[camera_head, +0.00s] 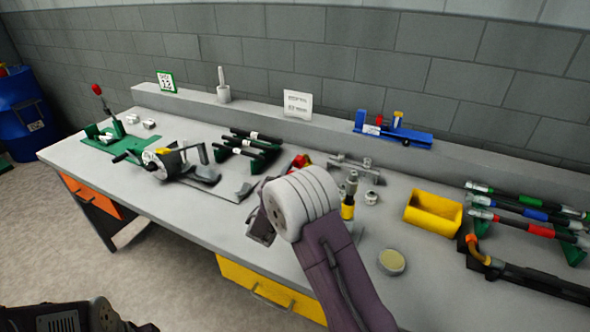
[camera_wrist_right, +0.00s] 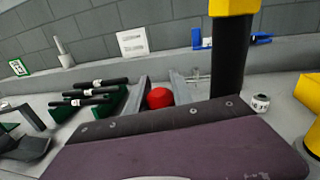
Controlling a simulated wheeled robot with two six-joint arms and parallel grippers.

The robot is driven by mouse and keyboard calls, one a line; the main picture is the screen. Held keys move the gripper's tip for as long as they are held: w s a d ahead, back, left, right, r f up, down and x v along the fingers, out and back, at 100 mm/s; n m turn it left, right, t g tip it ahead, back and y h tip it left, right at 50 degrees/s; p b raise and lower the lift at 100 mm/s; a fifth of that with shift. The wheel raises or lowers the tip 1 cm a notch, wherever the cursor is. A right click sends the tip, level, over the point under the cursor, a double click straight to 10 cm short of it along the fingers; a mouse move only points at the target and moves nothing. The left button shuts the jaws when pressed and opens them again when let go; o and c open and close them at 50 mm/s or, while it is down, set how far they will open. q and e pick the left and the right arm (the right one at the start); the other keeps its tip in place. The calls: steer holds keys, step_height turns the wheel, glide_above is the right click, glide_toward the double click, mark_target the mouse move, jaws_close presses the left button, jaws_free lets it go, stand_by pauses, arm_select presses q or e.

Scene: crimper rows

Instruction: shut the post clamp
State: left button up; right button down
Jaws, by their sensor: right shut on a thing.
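A red knob (camera_wrist_right: 160,97) sits between the two grey fingers of my right gripper (camera_wrist_right: 159,90), which is shut on it in the right wrist view. A thick black post with a yellow top (camera_wrist_right: 231,60) stands upright just right of the fingers in the wrist view. I cannot tell how the post and the knob join, or how far the clamp is closed.
Black hoses on green holders (camera_head: 250,143) lie left of my right wrist. To its right are a black and yellow fitting (camera_head: 348,207), a yellow bin (camera_head: 433,210), a round tin (camera_head: 391,262) and coloured hoses (camera_head: 525,212). The bench front is mostly clear.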

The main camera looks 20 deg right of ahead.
steer(key=shift+a+f+b, duration=0.1)
steer(key=shift+f+b, duration=0.1)
steer(key=shift+b, duration=0.15)
steer(key=s+a+t+h+b, duration=0.1)
steer(key=t+b, duration=0.1)
steer(key=b, duration=0.4)
steer(key=s+a+f+n+t+h+b, duration=0.1)
steer(key=a+b, duration=0.1)
steer(key=b, duration=0.3)
steer(key=shift+s+a+f+t+h+b, duration=0.1)
steer(key=shift+s+f+t+h+b, duration=0.1)
steer(key=shift+s+t+h+b, duration=0.2)
steer(key=shift+s+a+r+t+h+b, duration=0.25)
steer(key=shift+a+r+t+h+b, duration=0.05)
steer(key=shift+r, duration=0.05)
steer(key=c, duration=1.4)
jaws_free()
